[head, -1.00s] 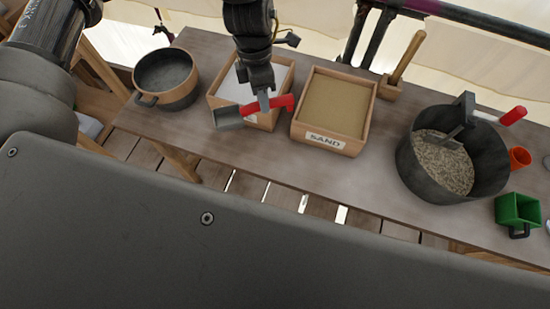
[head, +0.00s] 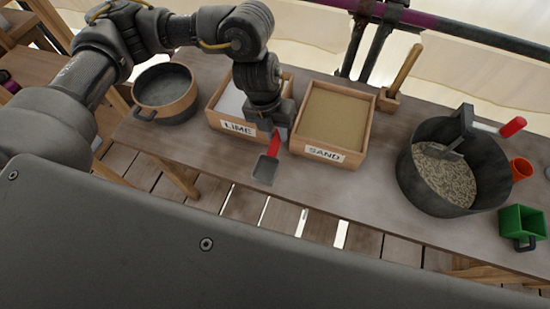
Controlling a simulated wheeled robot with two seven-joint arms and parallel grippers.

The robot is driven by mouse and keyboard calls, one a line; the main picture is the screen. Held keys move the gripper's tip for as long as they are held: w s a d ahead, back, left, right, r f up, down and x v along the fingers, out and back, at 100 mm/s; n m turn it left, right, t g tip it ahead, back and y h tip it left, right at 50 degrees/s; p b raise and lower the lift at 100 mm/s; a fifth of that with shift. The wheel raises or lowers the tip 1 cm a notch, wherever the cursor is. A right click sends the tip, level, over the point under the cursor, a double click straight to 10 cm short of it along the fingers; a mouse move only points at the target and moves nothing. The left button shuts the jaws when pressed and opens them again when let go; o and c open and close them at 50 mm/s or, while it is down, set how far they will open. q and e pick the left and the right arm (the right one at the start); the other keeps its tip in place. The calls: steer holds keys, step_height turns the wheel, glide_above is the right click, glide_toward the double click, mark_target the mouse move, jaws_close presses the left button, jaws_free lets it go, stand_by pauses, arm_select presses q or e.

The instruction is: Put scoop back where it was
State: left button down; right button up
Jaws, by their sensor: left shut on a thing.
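The scoop (head: 266,168) has a red handle and a grey metal pan. My left gripper (head: 279,131) is shut on its red handle, in front of the gap between the lime box (head: 238,128) and the sand box (head: 325,154). The pan points toward the table's front edge. I cannot tell whether the scoop touches the table. The gripper's fingertips are mostly hidden by the wrist, which also covers part of the lime box. My right gripper is not in view.
A black bucket (head: 409,180) holds a grainy mix and a grey tool. A wooden-handled tool (head: 405,70) stands behind the sand box. An orange cup (head: 520,169) and a green container (head: 520,220) are at right.

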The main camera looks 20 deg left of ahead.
arm_select(q)
steer(key=a+x, duration=0.1)
steer(key=x, duration=0.7)
steer(key=shift+a+f, duration=0.35)
steer(key=shift+f, duration=0.2)
steer(key=shift+a+b+x, duration=0.2)
steer(key=shift+x, duration=0.8)
steer(key=shift+a+b+x, duration=0.15)
steer(key=shift+a+x, duration=0.05)
steer(key=shift+x, duration=0.85)
steer(key=shift+f, duration=0.15)
steer(key=shift+f, duration=0.15)
steer(key=c, duration=1.2)
jaws_free()
steer(key=shift+c, duration=0.2)
steer(key=v, duration=1.2)
steer(key=shift+r, duration=0.25)
